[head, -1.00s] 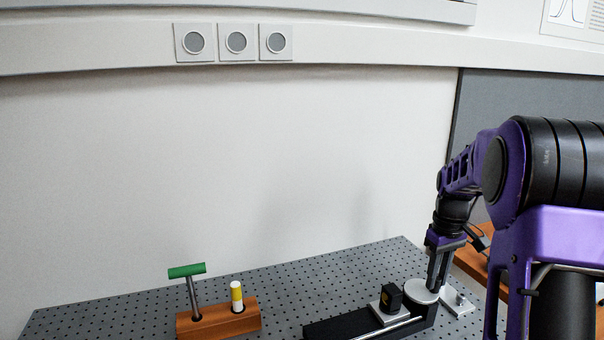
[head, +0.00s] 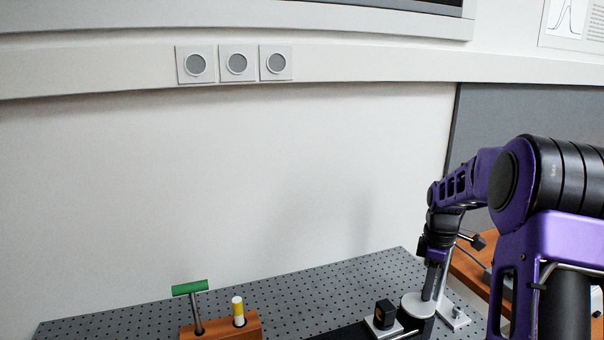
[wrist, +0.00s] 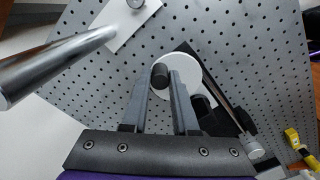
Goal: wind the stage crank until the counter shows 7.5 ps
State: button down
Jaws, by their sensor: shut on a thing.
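The stage crank shows as a pale round disc (head: 414,306) at the right end of the stage's dark rail in the head view; it also shows in the wrist view (wrist: 190,69). Its black handle knob (wrist: 160,76) stands near the disc's rim. My gripper (head: 430,291) is over the disc, and in the wrist view its fingers (wrist: 161,88) are shut on the knob, one on each side. A black block (head: 384,313) sits on a pale plate on the stage. I see no readable counter in either view.
A wooden holder (head: 215,331) with a green-handled tool (head: 190,288) and a yellow-and-white stick (head: 238,310) stands at the left. A pale plate with a post (head: 456,317) stands right of the crank. The perforated board (head: 330,284) behind is clear.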

jog(key=shift+w+a+n, duration=0.2)
jog(key=shift+n, duration=0.6)
jog(key=n, duration=0.3)
jog(key=a+n, duration=0.1)
jog(key=n, duration=0.1)
jog(key=shift+w, duration=0.35)
jog(key=shift+n, duration=0.3)
jog(key=n, duration=0.2)
jog(key=a+n, duration=0.1)
jog(key=n, duration=0.2)
jog(key=shift+a+n, duration=0.2)
jog(key=shift+n, duration=0.1)
grip_release()
